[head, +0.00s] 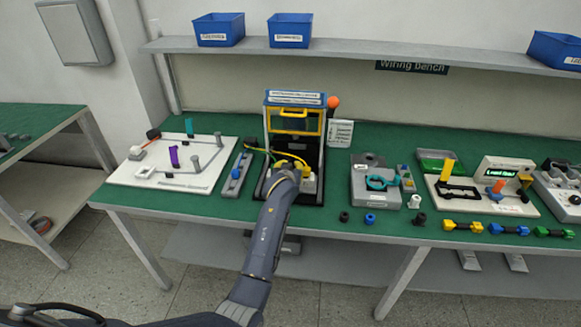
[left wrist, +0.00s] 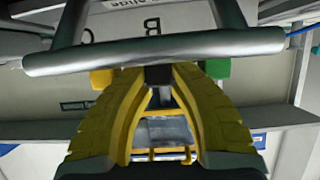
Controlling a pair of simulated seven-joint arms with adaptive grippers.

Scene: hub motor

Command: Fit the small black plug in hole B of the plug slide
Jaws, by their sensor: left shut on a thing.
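My left gripper (head: 290,172) reaches in over the front of the upright test stand (head: 297,115) in the middle of the bench. In the left wrist view, its yellow fingers (left wrist: 159,76) are closed on a small black piece (left wrist: 158,75), which looks like the small black plug; only part of it shows. The pale face lettered "slide" and B (left wrist: 180,18), apparently the plug slide, lies just past the fingertips.
Small dark round parts (head: 344,216) and a blue one (head: 370,218) stand on the bench's front edge. A white board (head: 125,175) lies left, a grey block (head: 376,195) right. Yellow cables (head: 290,158) run beside my gripper. A shelf with blue bins (head: 219,30) hangs behind.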

